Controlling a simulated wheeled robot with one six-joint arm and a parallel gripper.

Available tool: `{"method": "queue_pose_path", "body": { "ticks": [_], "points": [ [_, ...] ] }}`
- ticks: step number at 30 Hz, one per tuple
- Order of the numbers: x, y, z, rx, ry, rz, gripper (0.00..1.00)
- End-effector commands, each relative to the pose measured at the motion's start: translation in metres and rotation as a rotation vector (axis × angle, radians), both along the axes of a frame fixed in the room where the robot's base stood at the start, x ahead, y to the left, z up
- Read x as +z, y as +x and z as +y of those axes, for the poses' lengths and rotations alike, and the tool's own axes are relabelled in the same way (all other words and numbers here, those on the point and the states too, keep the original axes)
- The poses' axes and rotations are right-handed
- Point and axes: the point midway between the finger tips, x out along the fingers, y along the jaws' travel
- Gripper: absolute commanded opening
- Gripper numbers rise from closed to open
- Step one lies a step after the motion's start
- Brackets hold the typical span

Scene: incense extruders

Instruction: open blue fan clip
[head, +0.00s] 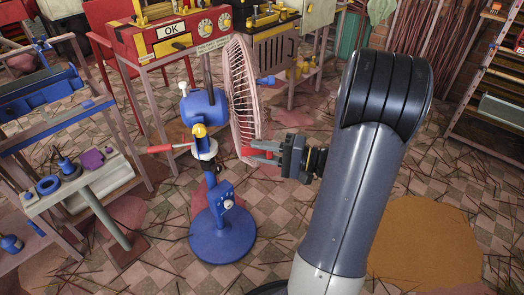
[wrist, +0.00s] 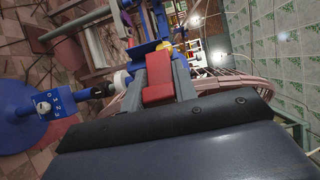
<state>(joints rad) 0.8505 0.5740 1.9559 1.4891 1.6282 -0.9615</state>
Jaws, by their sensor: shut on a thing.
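The blue fan (head: 222,225) stands upright on its round blue base, with a pinkish wire cage (head: 241,85) facing right. A red piece, apparently the fan clip (head: 262,146), sits at the lower edge of the cage. My gripper (head: 268,152) reaches in from the right and is shut on this red clip. In the wrist view the red clip (wrist: 158,78) lies between my two grey fingers, with the cage rim (wrist: 225,82) behind it. How the clip joins the cage is hidden by the fingers.
A red handle (head: 168,148) sticks out left of the fan. A red machine (head: 170,40) marked OK stands behind it. A side table (head: 85,175) with blue and purple parts stands at left. Thin sticks litter the tiled floor. An orange round patch (head: 425,245) lies at right.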

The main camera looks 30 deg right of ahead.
Motion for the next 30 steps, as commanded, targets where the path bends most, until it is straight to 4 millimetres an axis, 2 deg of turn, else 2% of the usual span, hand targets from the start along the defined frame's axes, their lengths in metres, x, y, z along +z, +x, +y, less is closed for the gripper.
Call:
{"method": "queue_pose_path", "body": {
  "ticks": [18,30],
  "points": [
    [-0.003,-0.018,0.015,-0.430,-0.002,-0.002,0.00],
    [-0.001,-0.022,0.021,-0.596,-0.001,-0.002,0.00]
  ]
}}
